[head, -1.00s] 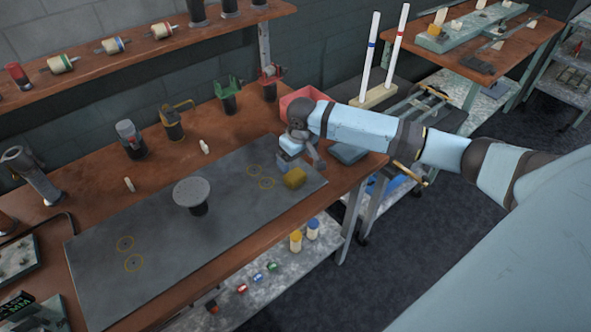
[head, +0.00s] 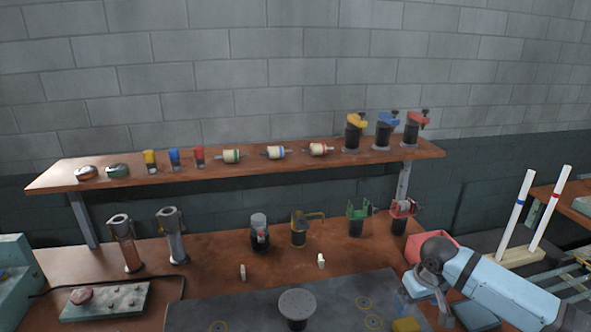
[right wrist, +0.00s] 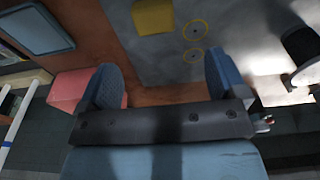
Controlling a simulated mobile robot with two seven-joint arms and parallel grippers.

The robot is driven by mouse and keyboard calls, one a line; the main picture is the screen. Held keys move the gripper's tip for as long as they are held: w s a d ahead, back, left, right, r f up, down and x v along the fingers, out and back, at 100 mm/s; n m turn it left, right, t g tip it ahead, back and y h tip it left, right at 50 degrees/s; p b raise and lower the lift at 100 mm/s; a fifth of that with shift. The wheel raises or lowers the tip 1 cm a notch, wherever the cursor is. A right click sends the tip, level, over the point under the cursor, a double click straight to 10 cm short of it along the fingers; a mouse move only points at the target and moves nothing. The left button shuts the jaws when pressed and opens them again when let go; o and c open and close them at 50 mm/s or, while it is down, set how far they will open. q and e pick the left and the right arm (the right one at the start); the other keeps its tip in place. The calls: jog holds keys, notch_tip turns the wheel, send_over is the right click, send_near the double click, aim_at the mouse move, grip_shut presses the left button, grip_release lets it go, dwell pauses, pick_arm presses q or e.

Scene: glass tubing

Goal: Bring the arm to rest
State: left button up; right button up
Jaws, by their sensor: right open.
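My right gripper (right wrist: 163,88) is open in the right wrist view, its two blue-grey fingers apart with nothing between them. In the head view my right arm (head: 500,287) comes in from the lower right, over the bench's right end, beside the red bin (head: 438,246). My left gripper is not in view.
The bench (head: 205,277) carries a grey mat (head: 245,306) with a round-topped stand (head: 296,303) and a yellow block (head: 406,324). Clamps and burners stand behind. A shelf (head: 215,170) holds spools and clamps. Two upright tubes (head: 517,211) stand at the right.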

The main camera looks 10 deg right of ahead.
jog(key=s+a+f+n+t+y, duration=0.1)
jog(key=s+a+f+n+y, duration=0.3)
jog(key=s+a, duration=0.95)
jog(key=s+d+r+m+t+h, duration=0.1)
jog(key=s+d+m+h, duration=0.25)
jog(key=s, duration=1.45)
jog(key=w+a+f+t+y+p, duration=0.1)
jog(key=w+a+f+t, duration=0.2)
jog(key=f, duration=0.2)
jog(key=w+a+f+n+t+y+p, duration=0.1)
jog(key=w+a+f+t+p, duration=0.1)
jog(key=w+a+f+t, duration=0.1)
notch_tip(320, 180, down, 2)
jog(key=shift+w+f+t, duration=0.1)
jog(key=shift+w+t, duration=0.05)
jog(key=shift+t, duration=0.65)
